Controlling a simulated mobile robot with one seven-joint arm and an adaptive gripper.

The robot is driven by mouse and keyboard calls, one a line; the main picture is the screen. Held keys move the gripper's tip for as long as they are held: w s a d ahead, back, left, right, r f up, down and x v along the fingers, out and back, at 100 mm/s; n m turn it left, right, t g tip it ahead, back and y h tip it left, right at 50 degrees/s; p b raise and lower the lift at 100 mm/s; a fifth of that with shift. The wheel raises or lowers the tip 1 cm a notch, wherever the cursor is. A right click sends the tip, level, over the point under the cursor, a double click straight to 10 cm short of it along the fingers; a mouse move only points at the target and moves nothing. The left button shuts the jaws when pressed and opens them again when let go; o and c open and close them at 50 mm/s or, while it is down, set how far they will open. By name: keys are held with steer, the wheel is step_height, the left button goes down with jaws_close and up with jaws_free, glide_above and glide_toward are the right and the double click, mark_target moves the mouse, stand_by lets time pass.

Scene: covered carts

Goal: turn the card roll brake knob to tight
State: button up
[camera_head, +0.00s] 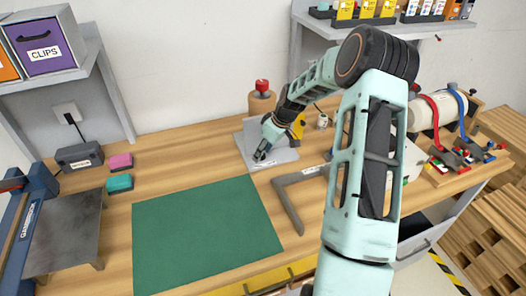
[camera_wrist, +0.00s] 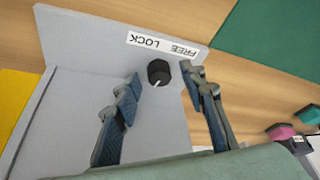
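A black knob (camera_wrist: 158,72) with a white pointer line sits on a grey plate (camera_wrist: 85,120) in the wrist view. A white label (camera_wrist: 162,44) beside it reads LOCK and FREE, upside down in this view. The pointer line is on the knob's side away from the label. My gripper (camera_wrist: 160,75) is open, with a fingertip on each side of the knob and a visible gap on both sides. In the head view my gripper (camera_head: 262,153) is low over the grey plate (camera_head: 249,142), and the knob is hidden. No word "tight" is readable.
A brown roll (camera_head: 259,104) with a red top (camera_head: 262,86) stands behind the plate. A green mat (camera_head: 205,235) lies in front, and a grey angled bar (camera_head: 288,206) to the right. Pink (camera_head: 121,161) and teal (camera_head: 119,183) blocks lie left. White roll (camera_head: 425,113) is at right.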

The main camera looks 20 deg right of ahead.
steer(key=shift+c, duration=0.4)
jaws_close()
steer(key=shift+m+b, duration=0.3)
steer(key=shift+b, duration=0.05)
steer(key=m+b, duration=0.1)
steer(key=m+h+b, duration=0.1)
steer(key=m+b, duration=0.1)
steer(key=shift+a+f+t, duration=0.2)
steer(key=shift+t, duration=0.2)
steer(key=m+h+b, duration=0.1)
steer(key=m+b, duration=0.1)
steer(key=m, duration=0.2)
steer(key=shift+a+r+h+b, duration=0.1)
steer(key=shift+h+b, duration=0.25)
steer(key=shift+h, duration=0.05)
steer(key=m+h, duration=0.1)
steer(key=m, duration=0.2)
steer(key=m+h+b, duration=0.1)
steer(key=m, duration=0.2)
steer(key=shift+a+r+g, duration=0.1)
steer(key=shift+a+g, duration=0.05)
steer(key=shift+g, duration=0.15)
steer(key=m+g, duration=0.1)
steer(key=m, duration=0.2)
steer(key=m+g+h, duration=0.1)
steer(key=m, duration=0.2)
steer(key=shift+w+m+h+p, duration=0.15)
steer(key=shift+m+h+p, duration=0.15)
steer(key=shift+p, duration=0.1)
